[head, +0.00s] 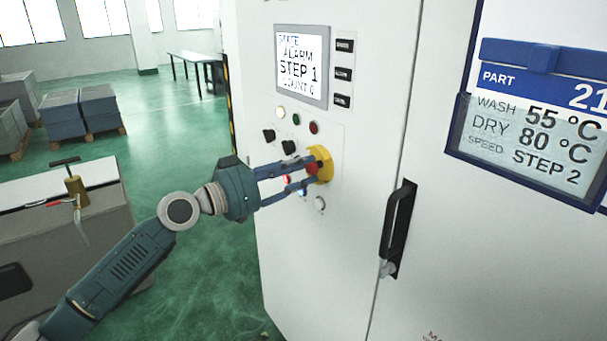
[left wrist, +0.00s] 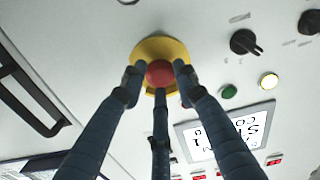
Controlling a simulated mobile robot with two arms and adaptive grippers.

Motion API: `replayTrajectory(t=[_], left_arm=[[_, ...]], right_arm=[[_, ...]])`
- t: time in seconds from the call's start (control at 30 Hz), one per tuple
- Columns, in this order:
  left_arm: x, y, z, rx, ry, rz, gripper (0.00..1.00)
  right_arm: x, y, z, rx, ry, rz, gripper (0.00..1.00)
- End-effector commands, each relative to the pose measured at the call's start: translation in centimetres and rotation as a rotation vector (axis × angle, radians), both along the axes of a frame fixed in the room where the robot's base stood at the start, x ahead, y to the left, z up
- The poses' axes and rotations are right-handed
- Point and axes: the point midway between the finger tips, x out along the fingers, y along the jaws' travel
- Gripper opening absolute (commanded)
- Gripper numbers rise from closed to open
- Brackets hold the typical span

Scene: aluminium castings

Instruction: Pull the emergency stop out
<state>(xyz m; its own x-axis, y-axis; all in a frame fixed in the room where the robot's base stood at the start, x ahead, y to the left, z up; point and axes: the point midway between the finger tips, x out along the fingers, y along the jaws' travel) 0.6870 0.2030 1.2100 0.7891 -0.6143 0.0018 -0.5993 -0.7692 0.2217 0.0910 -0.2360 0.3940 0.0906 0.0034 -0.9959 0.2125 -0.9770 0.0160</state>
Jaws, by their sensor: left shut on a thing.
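The emergency stop is a red mushroom button (head: 312,168) on a yellow round base (head: 325,164), on the white cabinet's control panel. It also shows in the left wrist view as a red button (left wrist: 160,73) in front of its yellow plate (left wrist: 150,47). My left gripper (head: 308,171) reaches in from the left, its fingers shut around the red button. In the left wrist view the fingers (left wrist: 159,82) sit on both sides of the button and below it. The fingers hide part of the button's rim. My right gripper is in neither view.
A screen (head: 300,62) above reads ALARM, STEP 1. Black knobs (head: 288,147) and small lamps (head: 314,128) sit close to my fingers. A black door handle (head: 397,228) is to the right. A grey bench (head: 62,240) stands at the left; green floor lies between.

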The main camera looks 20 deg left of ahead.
Motion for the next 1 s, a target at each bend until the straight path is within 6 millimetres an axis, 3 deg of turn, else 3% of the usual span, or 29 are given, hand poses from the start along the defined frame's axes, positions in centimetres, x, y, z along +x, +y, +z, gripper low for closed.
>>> replayTrajectory(t=[0.07,0.37,0.4,0.47,0.8,1.0], left_arm=[[-0.5,0.3,-0.8,0.005,0.005,-0.002,0.00],[-0.6,0.4,-0.6,0.005,0.011,-0.003,0.00],[-0.6,0.3,-0.6,0.005,0.012,-0.003,0.38],[-0.6,0.3,-0.6,0.005,0.011,-0.003,0.49],[-0.7,0.5,-0.4,0.003,0.005,0.000,0.49],[-2.5,2.0,-0.5,0.005,0.008,0.001,0.49]], right_arm=[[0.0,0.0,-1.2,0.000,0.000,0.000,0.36],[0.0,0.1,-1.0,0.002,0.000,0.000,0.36],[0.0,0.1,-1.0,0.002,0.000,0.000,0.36],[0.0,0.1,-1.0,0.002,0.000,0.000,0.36],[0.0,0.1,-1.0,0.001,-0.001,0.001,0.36],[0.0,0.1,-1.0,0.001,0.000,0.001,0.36]])
